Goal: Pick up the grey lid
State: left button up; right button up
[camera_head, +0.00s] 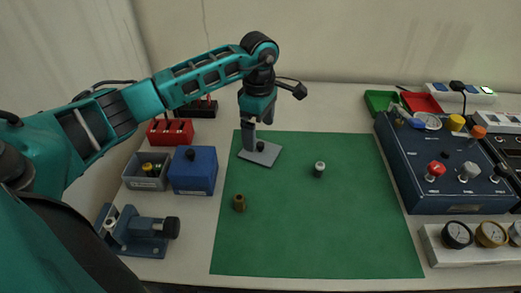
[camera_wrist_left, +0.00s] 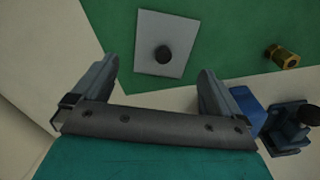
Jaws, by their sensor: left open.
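The grey lid (camera_head: 266,154) is a flat square plate with a dark round knob. My left gripper (camera_head: 251,133) points down above the lid's left part. In the left wrist view the lid (camera_wrist_left: 161,44) lies beyond the two fingertips (camera_wrist_left: 156,72), with its knob between their lines. The fingers are spread apart with nothing between them. My right gripper does not show in either view.
A blue box (camera_head: 194,172) and a grey bin (camera_head: 148,172) stand left of the mat. A brass fitting (camera_head: 239,203) and a small grey-topped cylinder (camera_head: 319,169) stand on the mat. A blue vise-like fixture (camera_head: 140,232) is front left. A blue control panel (camera_head: 440,165) fills the right.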

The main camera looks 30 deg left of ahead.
aim_at(260, 143)
pick_arm(q)
jog(key=f, duration=0.5)
jog(key=shift+s+d+p, duration=0.15)
jog(key=shift+d+p, duration=0.1)
jog(key=shift+p, duration=0.1)
jog(key=shift+c, duration=0.4)
jog(key=c, duration=0.8)
